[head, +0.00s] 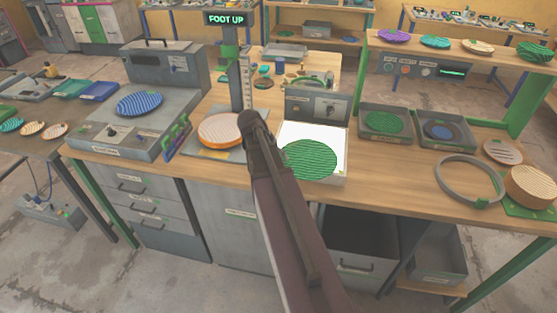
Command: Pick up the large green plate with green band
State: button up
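A large green ridged plate (311,160) lies flat on the lit white top of a light box (330,180) at the middle of the bench. I cannot make out a separate green band on its edge. A smaller-looking green plate (384,122) lies in a grey tray (372,138) to its right. My dark arm reaches up from the bottom of the picture, just left of the light box. My gripper cannot be made out in this view.
An orange-rimmed plate (219,130) lies under the "FOOT UP" press post (240,60), close behind my arm. A blue plate (140,103) is on a grey machine at left. A second tray (446,144) and a grey ring (470,181) stand at right.

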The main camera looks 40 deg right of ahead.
jog(key=shift+c, duration=0.5)
notch_tip(320, 180, up, 2)
jog(key=shift+r+p, duration=0.1)
jog(key=shift+p, duration=0.95)
jog(key=shift+a, duration=0.15)
jog(key=shift+w+a, duration=0.1)
jog(key=shift+a, duration=0.15)
jog(key=s+a+f+n+t+y, duration=0.1)
jog(key=a+n+y, duration=0.1)
jog(key=a, duration=1.2)
jog(key=s+a+f+n+t+y, duration=0.1)
jog(key=a+n, duration=0.3)
jog(key=a, duration=1)
jog(key=shift+s+a+f+n+t+y, duration=0.2)
jog(key=shift+a+n+t+y, duration=0.15)
jog(key=shift+t+y, duration=0.4)
jog(key=shift+w, duration=0.1)
